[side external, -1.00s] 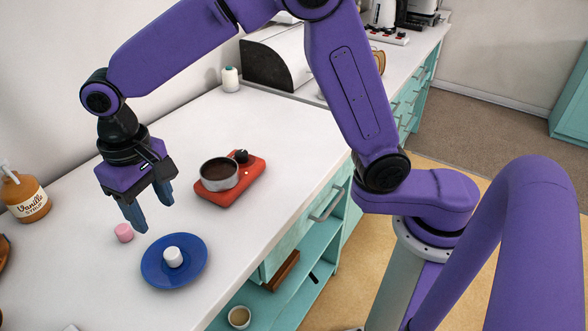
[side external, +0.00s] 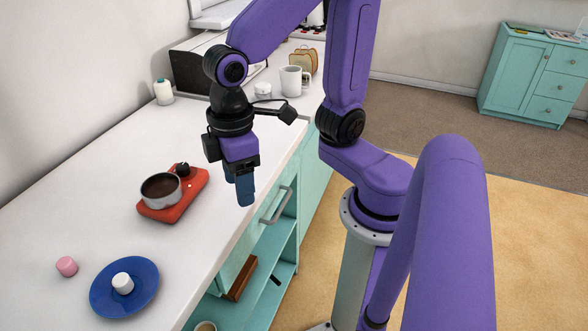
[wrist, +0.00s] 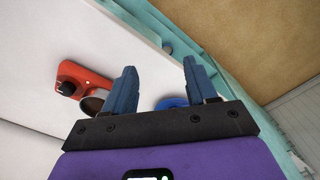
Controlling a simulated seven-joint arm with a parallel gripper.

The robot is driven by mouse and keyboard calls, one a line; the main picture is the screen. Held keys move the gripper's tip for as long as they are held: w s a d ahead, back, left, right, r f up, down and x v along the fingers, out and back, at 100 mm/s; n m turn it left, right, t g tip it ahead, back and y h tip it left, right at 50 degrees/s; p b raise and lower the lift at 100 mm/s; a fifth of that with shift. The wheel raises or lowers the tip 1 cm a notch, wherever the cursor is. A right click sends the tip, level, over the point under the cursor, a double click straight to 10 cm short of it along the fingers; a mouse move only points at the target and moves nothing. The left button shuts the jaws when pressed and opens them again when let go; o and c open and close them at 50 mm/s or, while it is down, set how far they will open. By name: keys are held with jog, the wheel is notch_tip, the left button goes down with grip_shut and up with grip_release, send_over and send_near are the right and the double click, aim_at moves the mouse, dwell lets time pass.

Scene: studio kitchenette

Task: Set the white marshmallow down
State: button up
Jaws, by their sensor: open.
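The white marshmallow (side external: 123,283) stands upright on the blue plate (side external: 146,294) near the front of the white counter in the side view. A pink marshmallow (side external: 67,266) lies on the bare counter to the left of the plate. My gripper (side external: 240,192) is open and empty, above the counter's right edge and well apart from the plate. In the wrist view my gripper (wrist: 160,85) shows its two blue fingers spread with nothing between them. Part of the blue plate (wrist: 172,103) shows there behind the fingers; the white marshmallow is hidden in that view.
A red burner (side external: 190,200) with a small pan (side external: 160,189) sits mid-counter, left of my gripper. A white mug (side external: 292,81) and a white bottle (side external: 163,92) stand farther back. The counter's left side is clear. Open shelves (side external: 262,262) lie below its right edge.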

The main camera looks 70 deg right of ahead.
jog(key=s+d+f+n, duration=0.1)
jog(key=s+d+n, duration=0.1)
jog(key=s+d, duration=0.5)
jog(key=shift+s+f+n, duration=0.2)
jog(key=shift+s+n, duration=0.1)
jog(key=shift+n, duration=0.1)
jog(key=shift+o, duration=0.3)
jog(key=shift+d, duration=0.1)
dwell(1.3)
